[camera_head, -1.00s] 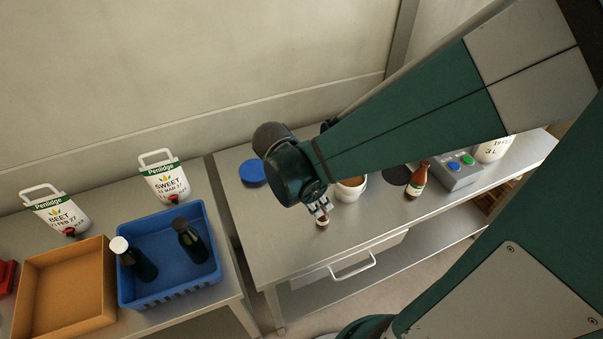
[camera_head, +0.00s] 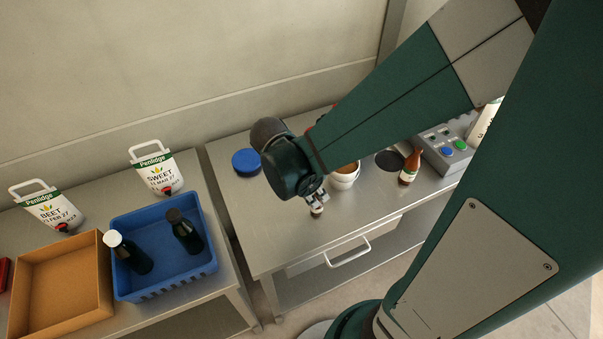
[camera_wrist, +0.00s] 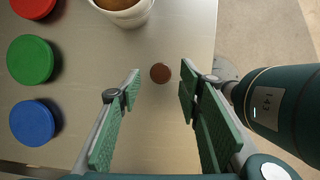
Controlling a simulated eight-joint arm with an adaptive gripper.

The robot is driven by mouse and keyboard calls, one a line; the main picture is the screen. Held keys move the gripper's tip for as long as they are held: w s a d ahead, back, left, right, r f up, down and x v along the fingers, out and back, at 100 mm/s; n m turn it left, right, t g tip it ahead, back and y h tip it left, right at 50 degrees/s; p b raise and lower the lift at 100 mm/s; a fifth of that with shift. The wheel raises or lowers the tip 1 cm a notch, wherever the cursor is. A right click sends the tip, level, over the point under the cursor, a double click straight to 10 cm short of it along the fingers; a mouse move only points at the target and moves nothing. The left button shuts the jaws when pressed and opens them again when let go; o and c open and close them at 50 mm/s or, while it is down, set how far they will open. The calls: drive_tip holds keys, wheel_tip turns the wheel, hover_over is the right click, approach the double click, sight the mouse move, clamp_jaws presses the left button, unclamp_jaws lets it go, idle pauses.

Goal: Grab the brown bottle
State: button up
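A brown bottle (camera_head: 409,168) with a pale label stands upright on the right-hand steel table. It is to the right of my gripper (camera_head: 316,200) and apart from it. My gripper hangs low near the front of this table. In the wrist view my gripper (camera_wrist: 158,92) is open, its green pads apart. A small round brown top (camera_wrist: 160,72) shows between and beyond the fingertips, with no visible contact. In the head view a small pale thing (camera_head: 316,212) shows just below the fingers; its shape is too small to tell.
A white tub with brown contents (camera_head: 345,180) stands close beside my gripper. Red (camera_wrist: 32,6), green (camera_wrist: 30,59) and blue (camera_wrist: 32,123) discs lie left. A blue crate (camera_head: 155,285) holds two dark bottles.

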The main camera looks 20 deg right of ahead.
sight(317, 197)
idle(0.3)
drive_tip(key=shift+b+x, duration=0.35)
drive_tip(key=shift+x, duration=2.3)
drive_tip(key=shift+a, duration=0.1)
drive_tip(key=shift+c, duration=0.3)
drive_tip(key=c, duration=1)
drive_tip(key=shift+r, duration=0.15)
clamp_jaws()
drive_tip(key=shift+r+p, duration=0.75)
drive_tip(key=shift+r, duration=4.15)
